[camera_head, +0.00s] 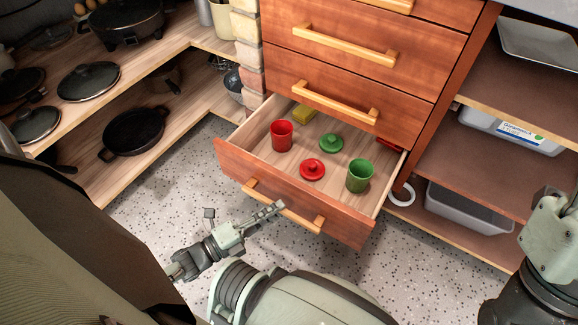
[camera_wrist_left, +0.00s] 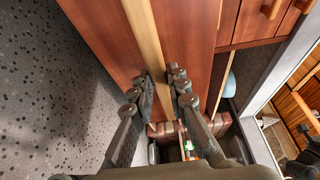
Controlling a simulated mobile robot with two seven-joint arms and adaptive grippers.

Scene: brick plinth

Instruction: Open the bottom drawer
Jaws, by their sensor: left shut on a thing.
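The bottom drawer (camera_head: 300,195) is pulled well out of the wooden cabinet, so its inside shows from above. My left gripper (camera_head: 272,211) is shut on the drawer's handle (camera_head: 300,215). In the left wrist view, the fingers (camera_wrist_left: 162,82) lie on both sides of the pale wooden handle (camera_wrist_left: 148,38). My right gripper is out of view.
Closed drawers with handles (camera_head: 340,45) are above. Shelves with pans (camera_head: 135,131) stand at left, beyond a brick post (camera_head: 247,45). Shelves with grey bins (camera_head: 475,212) stand at right. Speckled floor (camera_head: 165,200) lies open in front of the left shelves.

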